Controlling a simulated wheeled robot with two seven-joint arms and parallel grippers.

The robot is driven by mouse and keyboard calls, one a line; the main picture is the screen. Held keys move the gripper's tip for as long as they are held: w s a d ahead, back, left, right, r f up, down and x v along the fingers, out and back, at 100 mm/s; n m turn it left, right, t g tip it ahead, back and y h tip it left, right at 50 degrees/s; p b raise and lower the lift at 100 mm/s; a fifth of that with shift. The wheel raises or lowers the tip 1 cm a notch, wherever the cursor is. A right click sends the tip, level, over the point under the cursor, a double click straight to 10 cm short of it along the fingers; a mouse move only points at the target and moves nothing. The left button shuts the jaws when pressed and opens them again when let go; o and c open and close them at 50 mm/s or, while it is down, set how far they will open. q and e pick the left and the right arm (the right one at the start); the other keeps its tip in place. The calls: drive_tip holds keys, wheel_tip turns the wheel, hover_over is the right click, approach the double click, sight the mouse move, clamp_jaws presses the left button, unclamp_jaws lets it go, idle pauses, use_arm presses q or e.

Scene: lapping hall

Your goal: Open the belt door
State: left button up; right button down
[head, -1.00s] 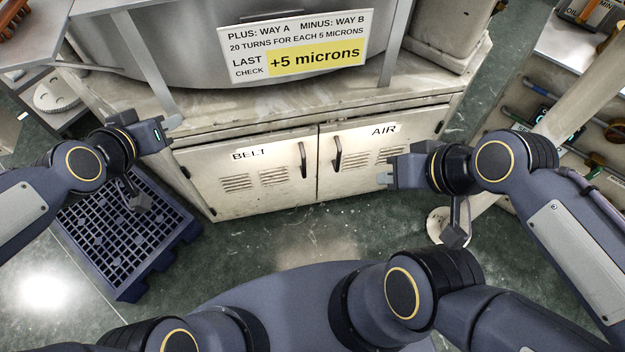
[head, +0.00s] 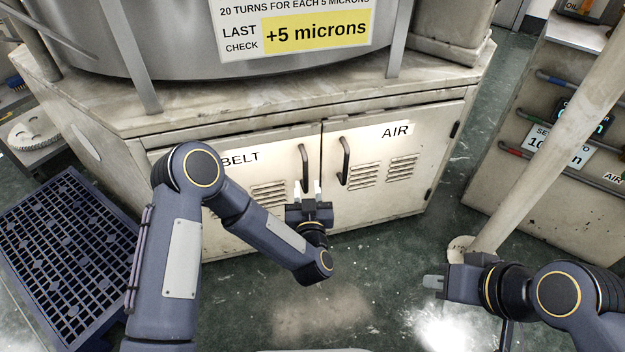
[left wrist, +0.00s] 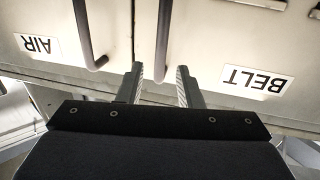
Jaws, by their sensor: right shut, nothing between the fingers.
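The belt door (head: 225,200) is the left cream cabinet door, with a BELT label and louvres, and it looks shut. Its dark upright bar handle (head: 304,165) is near its right edge. My left gripper (head: 308,187) is open at the handle's lower end. In the left wrist view, which is upside down, the belt handle (left wrist: 163,40) appears between the spread fingers of the left gripper (left wrist: 160,72). I cannot tell whether they touch it. My left forearm hides part of the door. My right gripper (head: 433,282) is shut and empty, out to the right.
The AIR door (head: 390,190) with its own handle (head: 344,160) is beside the belt door, shut. A blue grid pallet (head: 60,260) lies on the floor at left. A pale post (head: 540,150) and a side cabinet (head: 575,185) stand at right. The floor before the doors is clear.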

sight(305, 171)
use_arm(q)
drive_tip(key=w+b, duration=0.1)
drive_tip(key=w, duration=0.6)
drive_tip(key=shift+w+a+b, duration=0.15)
drive_tip(key=shift+a+b, duration=0.05)
drive_tip(key=shift+b, duration=0.1)
drive_tip(key=shift+c, duration=0.3)
clamp_jaws()
